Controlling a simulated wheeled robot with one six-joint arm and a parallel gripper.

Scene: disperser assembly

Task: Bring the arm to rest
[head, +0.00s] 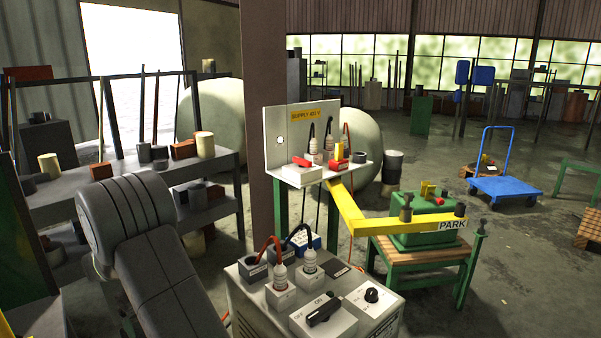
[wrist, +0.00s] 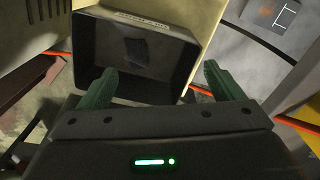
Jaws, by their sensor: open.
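My gripper (wrist: 160,70) shows in the wrist view with its two green fingers spread apart and nothing between them. Beyond the fingers is a dark, box-shaped recess (wrist: 180,50) with a small label on its rim, set in a cream housing (wrist: 205,15). I cannot tell whether the fingers touch it. In the head view my grey arm (head: 165,265) reaches in from the lower left; the gripper itself is out of that view. A yellow bar (head: 400,222) marked PARK extends above a green stand.
A control box (head: 265,310) with plugs, cables and switches stands close right of my arm. Behind it is a supply panel (head: 290,130) beside a brown post (head: 264,90). A loaded shelf (head: 90,195) is at left. Orange cable (wrist: 300,126) runs near the gripper. Open floor lies at right.

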